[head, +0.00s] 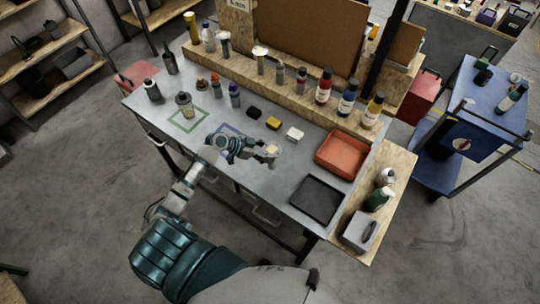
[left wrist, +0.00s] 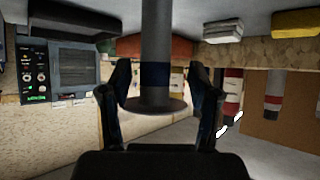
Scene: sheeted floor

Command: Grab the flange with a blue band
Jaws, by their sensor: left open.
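The flange with a blue band is a grey post with a round disc at one end. In the left wrist view its blue band (left wrist: 155,74) and disc show between the two fingers. My left gripper (left wrist: 160,85) is open around it; I cannot tell if either finger touches. In the head view the left gripper (head: 268,153) is over the front middle of the grey bench, and a pale top of the flange (head: 273,149) shows at its tip. The gripper hides most of the flange there. My right gripper is in neither view.
The bench (head: 255,175) holds an orange tray (head: 341,154), a black tray (head: 318,199) and black, yellow and white blocks behind the gripper. Red, blue and yellow bottles (head: 347,97) stand on a wooden ledge.

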